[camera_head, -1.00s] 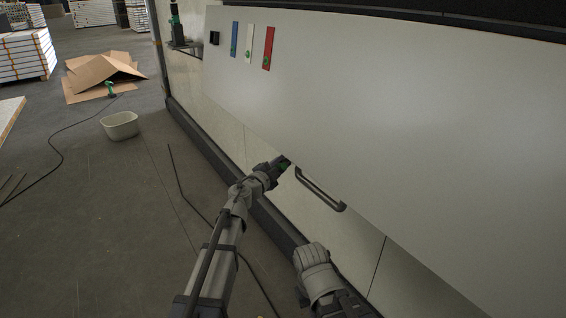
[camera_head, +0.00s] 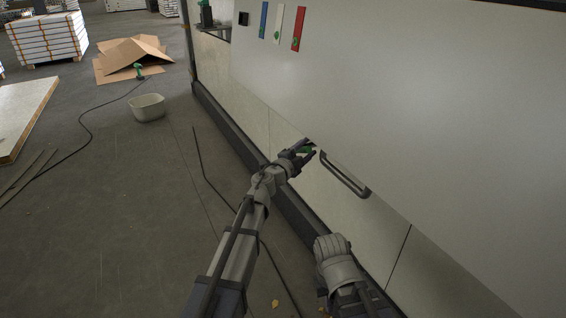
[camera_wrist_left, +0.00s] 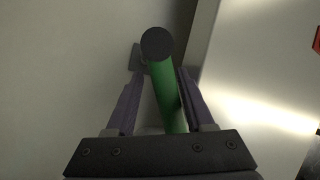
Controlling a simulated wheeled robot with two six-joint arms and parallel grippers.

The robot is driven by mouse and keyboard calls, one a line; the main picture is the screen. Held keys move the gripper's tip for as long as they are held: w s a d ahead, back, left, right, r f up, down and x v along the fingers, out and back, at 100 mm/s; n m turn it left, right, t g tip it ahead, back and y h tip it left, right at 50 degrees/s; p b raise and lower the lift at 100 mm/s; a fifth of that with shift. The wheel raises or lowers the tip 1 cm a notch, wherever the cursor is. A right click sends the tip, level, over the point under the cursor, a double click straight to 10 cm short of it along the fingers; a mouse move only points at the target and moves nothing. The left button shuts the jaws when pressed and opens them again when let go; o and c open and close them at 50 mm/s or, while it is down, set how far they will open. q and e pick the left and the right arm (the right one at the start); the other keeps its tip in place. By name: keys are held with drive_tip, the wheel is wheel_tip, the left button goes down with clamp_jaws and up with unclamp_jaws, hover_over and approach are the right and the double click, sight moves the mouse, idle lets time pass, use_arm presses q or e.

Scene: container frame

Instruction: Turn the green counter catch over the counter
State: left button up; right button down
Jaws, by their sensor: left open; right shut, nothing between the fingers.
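The green catch (camera_head: 305,150) is at the lower edge of the large pale counter (camera_head: 400,100), partly hidden by my left gripper. My left gripper (camera_head: 310,149) is open around it. In the left wrist view the catch is a green bar (camera_wrist_left: 167,95) with a dark round end cap, lying between the two spread fingers and leaning slightly. I cannot tell whether either finger touches it. My right gripper (camera_head: 328,246) is low in the head view, apart from the catch, shut and empty.
A black bar handle (camera_head: 345,177) is just right of the catch on the cream wall. Blue, white and red strips (camera_head: 299,28) are at the counter's far end. A pale tub (camera_head: 148,108) and flattened cardboard (camera_head: 130,60) lie on the floor.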

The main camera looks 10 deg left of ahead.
use_arm(q)
drive_tip(key=s+a+f+m+t+h+b, duration=0.1)
drive_tip(key=s+a+f+m+b, duration=0.3)
drive_tip(key=s, duration=0.3)
drive_tip(key=s+a+r+n+g+y+p, duration=0.1)
drive_tip(key=a+r+n+y+p, duration=0.2)
drive_tip(key=r+n+y+p, duration=0.55)
drive_tip(key=s+a+r+n+g+y+p, duration=0.1)
drive_tip(key=a+r+n+y+p, duration=0.35)
drive_tip(key=p, duration=0.65)
drive_tip(key=s+d+r+n+g+p, duration=0.3)
drive_tip(key=s+g+p, duration=0.3)
drive_tip(key=s+p, duration=0.4)
drive_tip(key=s+d+r+n+g+h+p, duration=0.1)
drive_tip(key=s+d+r+n+g+p, duration=0.2)
drive_tip(key=s+p, duration=0.8)
drive_tip(key=d+g+p, duration=0.1)
drive_tip(key=g, duration=0.1)
drive_tip(key=shift+r+n+g, duration=0.2)
drive_tip(key=shift+n+g, duration=0.1)
drive_tip(key=shift+g, duration=0.1)
drive_tip(key=shift+s, duration=0.1)
